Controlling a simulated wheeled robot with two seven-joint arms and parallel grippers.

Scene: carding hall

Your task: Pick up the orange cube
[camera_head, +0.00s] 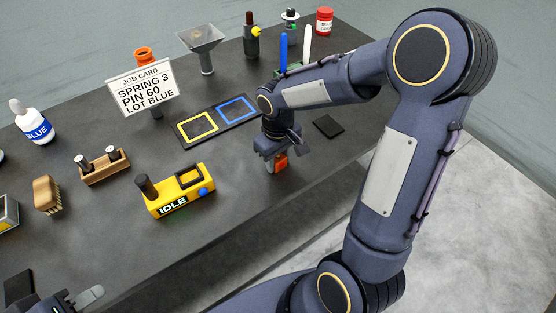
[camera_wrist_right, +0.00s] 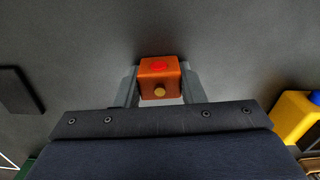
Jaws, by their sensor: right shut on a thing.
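The orange cube (camera_head: 280,164) is near the front edge of the dark table, partly hidden by my right gripper (camera_head: 276,158). I cannot tell whether the cube touches the table. My left gripper (camera_head: 88,297) is only partly in view at the lower left corner, far from the cube; its opening is not clear.
A yellow box marked IDLE (camera_head: 180,192) stands left of the cube. Behind are a mat with yellow and blue squares (camera_head: 217,121) and a job card (camera_head: 141,88). A dark flat pad (camera_head: 328,126) lies to the right. The table's front edge is close.

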